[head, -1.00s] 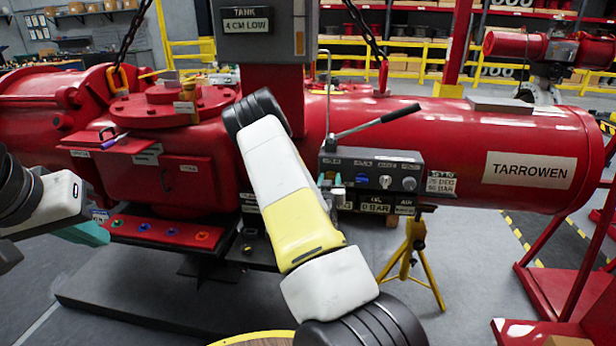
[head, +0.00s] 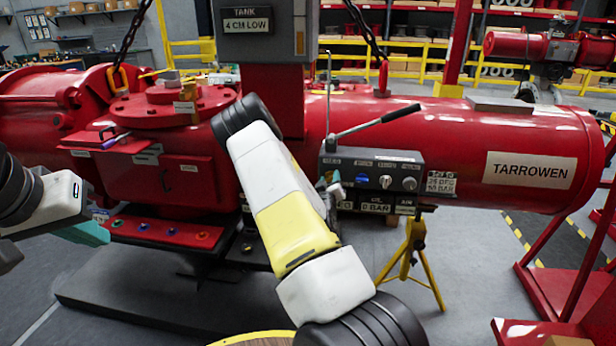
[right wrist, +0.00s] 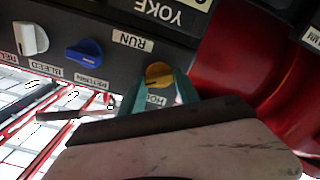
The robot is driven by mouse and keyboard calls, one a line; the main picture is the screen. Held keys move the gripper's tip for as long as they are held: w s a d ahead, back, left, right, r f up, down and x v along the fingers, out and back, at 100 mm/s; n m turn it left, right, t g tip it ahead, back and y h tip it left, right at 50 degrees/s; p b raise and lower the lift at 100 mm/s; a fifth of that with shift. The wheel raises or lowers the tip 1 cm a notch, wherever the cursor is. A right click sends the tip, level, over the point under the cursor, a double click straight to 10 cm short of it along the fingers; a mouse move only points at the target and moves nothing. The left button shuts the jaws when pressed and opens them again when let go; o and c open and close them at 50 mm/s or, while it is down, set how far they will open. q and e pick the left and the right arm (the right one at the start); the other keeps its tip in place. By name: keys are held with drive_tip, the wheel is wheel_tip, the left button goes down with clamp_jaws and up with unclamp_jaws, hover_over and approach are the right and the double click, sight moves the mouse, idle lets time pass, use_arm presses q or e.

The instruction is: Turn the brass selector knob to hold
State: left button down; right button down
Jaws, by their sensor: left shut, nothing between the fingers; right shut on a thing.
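The brass selector knob (right wrist: 158,73) shows in the right wrist view on the dark face of the control block. My right gripper (right wrist: 158,86) is shut on it, with a teal finger on either side. A RUN label (right wrist: 132,40) lies beside the knob, and a HOLD label (right wrist: 156,100) is partly covered by the gripper. The knob's exact pointing direction is hard to tell. In the head view my right arm hides the knob, at the left end of the control block (head: 350,163). My left gripper (head: 88,234) is shut and empty, at far left, away from the block.
A blue knob (right wrist: 84,52) and a pale knob (right wrist: 30,38) sit beside the brass one. A lever with a black grip (head: 392,115) rises above the block. The red cylinder (head: 450,130) stands behind. A yellow stand (head: 412,260) is below.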

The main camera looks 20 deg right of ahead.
drive_tip(key=n, duration=0.5)
drive_tip(key=shift+a+f+n, duration=0.1)
drive_tip(key=shift+n, duration=0.2)
drive_tip(key=n, duration=0.5)
drive_tip(key=shift+f, duration=0.1)
drive_tip(key=shift+n, duration=0.3)
drive_tip(key=c, duration=0.9)
unclamp_jaws()
drive_tip(key=v, duration=0.7)
drive_tip(key=shift+s+a, duration=0.25)
drive_tip(key=shift+s, duration=0.05)
